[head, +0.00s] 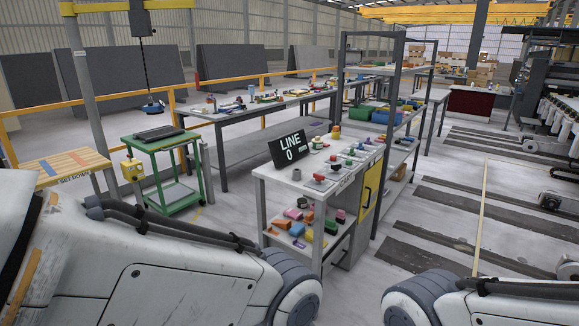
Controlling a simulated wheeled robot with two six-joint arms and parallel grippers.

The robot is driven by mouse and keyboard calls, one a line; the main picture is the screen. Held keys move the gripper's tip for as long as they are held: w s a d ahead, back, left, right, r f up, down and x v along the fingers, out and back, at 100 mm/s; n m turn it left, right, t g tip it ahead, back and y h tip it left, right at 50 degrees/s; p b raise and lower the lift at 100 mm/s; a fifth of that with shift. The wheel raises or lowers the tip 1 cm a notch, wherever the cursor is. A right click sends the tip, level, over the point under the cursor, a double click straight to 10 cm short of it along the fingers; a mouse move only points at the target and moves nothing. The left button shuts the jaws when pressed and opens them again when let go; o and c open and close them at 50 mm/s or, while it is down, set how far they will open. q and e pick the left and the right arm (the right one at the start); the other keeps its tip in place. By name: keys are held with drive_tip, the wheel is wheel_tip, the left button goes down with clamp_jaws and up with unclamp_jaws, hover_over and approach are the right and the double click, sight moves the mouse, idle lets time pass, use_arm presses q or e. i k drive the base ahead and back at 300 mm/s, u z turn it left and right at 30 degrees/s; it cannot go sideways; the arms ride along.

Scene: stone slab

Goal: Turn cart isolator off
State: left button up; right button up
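A green cart (162,165) with a dark slab on its top stands at the left, beyond my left arm. A small yellow box (132,169) sits at its near left corner. It may be the cart isolator, but its switch position is too small to read. A white control bench (290,180) stands in the middle, with several buttons and knobs on top and a yellow panel (370,189) on its right side. My white arm links cross the bottom left and bottom right. Neither gripper is in view.
A black sign (290,147) reading "LINE 0" stands on the bench. A wooden-topped table (58,167) is left of the cart. Grey shelving (398,130) stands behind the bench. A yellow rail (225,85) runs behind. Floor at the right is mostly open.

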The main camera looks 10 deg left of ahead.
sight(318, 177)
drive_tip(key=z, duration=0.25)
drive_tip(key=i, duration=1.45)
drive_tip(key=u, duration=0.55)
drive_tip(key=i, duration=0.7)
drive_tip(key=u, duration=0.6)
